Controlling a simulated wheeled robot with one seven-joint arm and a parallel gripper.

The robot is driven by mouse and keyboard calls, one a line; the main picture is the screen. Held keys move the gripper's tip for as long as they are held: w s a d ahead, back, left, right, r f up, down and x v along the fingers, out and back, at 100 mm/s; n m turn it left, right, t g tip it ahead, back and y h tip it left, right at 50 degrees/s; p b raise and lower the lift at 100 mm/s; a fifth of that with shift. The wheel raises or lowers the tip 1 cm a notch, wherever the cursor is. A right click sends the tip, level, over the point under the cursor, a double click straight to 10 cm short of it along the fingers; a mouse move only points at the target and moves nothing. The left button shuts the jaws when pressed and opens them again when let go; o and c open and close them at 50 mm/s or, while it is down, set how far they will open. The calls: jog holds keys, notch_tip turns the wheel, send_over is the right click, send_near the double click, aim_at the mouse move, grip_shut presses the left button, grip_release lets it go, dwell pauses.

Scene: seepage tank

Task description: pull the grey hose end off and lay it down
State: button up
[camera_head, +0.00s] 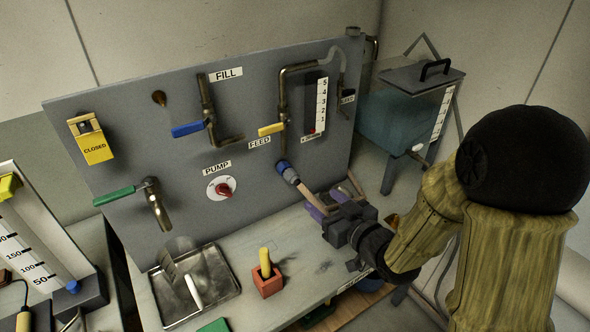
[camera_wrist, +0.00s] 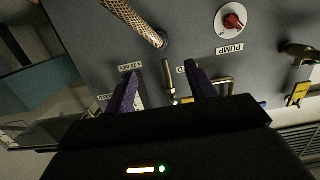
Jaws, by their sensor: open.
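The grey hose end (camera_head: 284,168) is a blue-grey collar on the panel, right of the pump dial. A tan hose (camera_head: 304,191) slopes from it down to the right toward my gripper. In the wrist view a braided hose (camera_wrist: 135,20) meets the panel above the fingertips; I take it for the same hose. My gripper (camera_head: 325,203) has purple fingers and is open. In the wrist view my gripper (camera_wrist: 160,70) faces the panel, with a gap between its fingers. I see no hose held there. The hose's lower end is hidden in the head view.
The panel (camera_head: 140,130) carries a blue handle (camera_head: 187,129), a yellow handle (camera_head: 271,129) and a red pump dial (camera_head: 223,189). A metal tray (camera_head: 217,266) and a red block (camera_head: 267,286) with a yellow peg stand on the bench. A water tank (camera_head: 393,120) is at right.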

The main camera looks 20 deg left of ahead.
aim_at(300, 182)
jog(key=p+x, duration=0.4)
jog(key=x, duration=0.9)
jog(key=shift+w+p, duration=0.15)
jog(key=shift+p, duration=0.15)
grip_shut()
jog(key=shift+s+d, duration=0.15)
jog(key=shift+s, duration=0.05)
jog(key=shift+f+b+v, duration=0.2)
jog(key=shift+b+v, duration=0.3)
jog(key=shift+v, duration=0.85)
jog(key=shift+f+b+v, duration=0.2)
jog(key=shift+b+v, duration=0.25)
jog(key=shift+v, duration=0.9)
jog(key=shift+d, duration=0.1)
